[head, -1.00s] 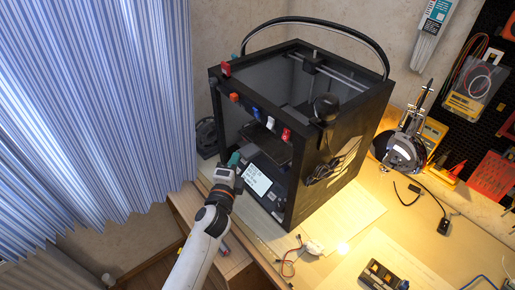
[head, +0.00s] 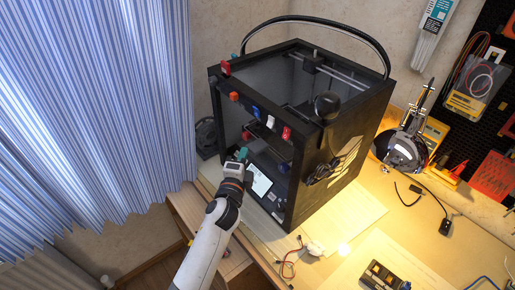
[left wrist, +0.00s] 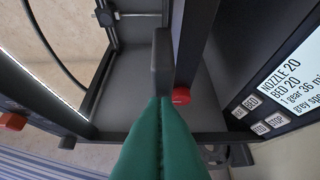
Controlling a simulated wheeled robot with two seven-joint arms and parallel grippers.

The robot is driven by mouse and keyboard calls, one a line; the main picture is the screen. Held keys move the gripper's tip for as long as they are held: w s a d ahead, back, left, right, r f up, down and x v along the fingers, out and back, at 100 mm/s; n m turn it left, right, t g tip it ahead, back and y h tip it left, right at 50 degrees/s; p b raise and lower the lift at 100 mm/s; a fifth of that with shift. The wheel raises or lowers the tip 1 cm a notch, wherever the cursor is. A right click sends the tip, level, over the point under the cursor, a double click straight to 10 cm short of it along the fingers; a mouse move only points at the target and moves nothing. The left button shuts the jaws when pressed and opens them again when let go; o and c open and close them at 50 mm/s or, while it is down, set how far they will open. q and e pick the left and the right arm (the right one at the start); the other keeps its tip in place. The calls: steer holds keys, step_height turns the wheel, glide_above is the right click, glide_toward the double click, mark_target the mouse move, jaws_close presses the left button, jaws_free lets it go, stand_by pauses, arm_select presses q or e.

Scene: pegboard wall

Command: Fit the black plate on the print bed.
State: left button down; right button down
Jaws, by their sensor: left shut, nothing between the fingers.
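My left gripper (head: 240,156) is shut, with nothing between its teal fingers, at the front opening of the black printer (head: 335,165). In the left wrist view its green fingers (left wrist: 162,105) are pressed together and point into the printer. A dark flat piece, which looks like the black plate (left wrist: 162,55), shows edge-on right at the fingertips; whether they touch cannot be told. In the head view the frame and clips partly hide the plate and bed. My right gripper is not in view.
The printer's lit screen (head: 260,183) is close beside my gripper. Coloured clips (head: 257,113) line the top front bar. Cables (head: 292,252) lie near the bench's front edge. A striped curtain (head: 90,110) hangs at left.

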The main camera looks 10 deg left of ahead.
arm_select(q)
steer(key=shift+w+d, duration=0.15)
steer(key=s+a+p, duration=0.2)
steer(key=s+a, duration=0.3)
steer(key=s, duration=0.1)
steer(key=shift+s, duration=0.2)
stand_by(0.5)
stand_by(0.4)
